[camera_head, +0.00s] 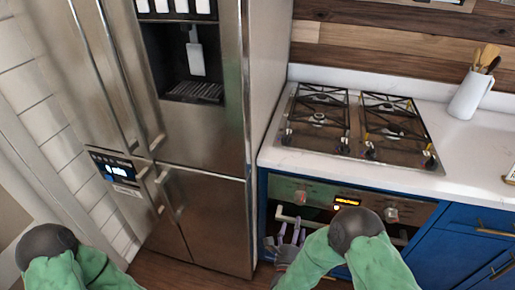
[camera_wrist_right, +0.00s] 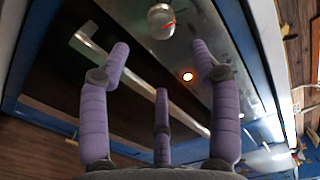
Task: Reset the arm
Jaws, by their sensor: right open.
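My right gripper (camera_head: 289,238) is in front of the oven below the cooktop in the head view. Its purple fingers also show in the right wrist view (camera_wrist_right: 160,85), spread apart with nothing between them. I cannot tell whether a finger touches the oven front. My left arm shows at the lower left of the head view, with its green sleeve and dark joint; its gripper is out of frame.
A steel refrigerator (camera_head: 205,205) stands left of the oven (camera_head: 330,205). A gas cooktop (camera_head: 350,125) sits in the white counter (camera_head: 470,150). A white utensil holder (camera_head: 470,95) stands at the back right. Blue drawers (camera_head: 455,245) with handles are right of the oven.

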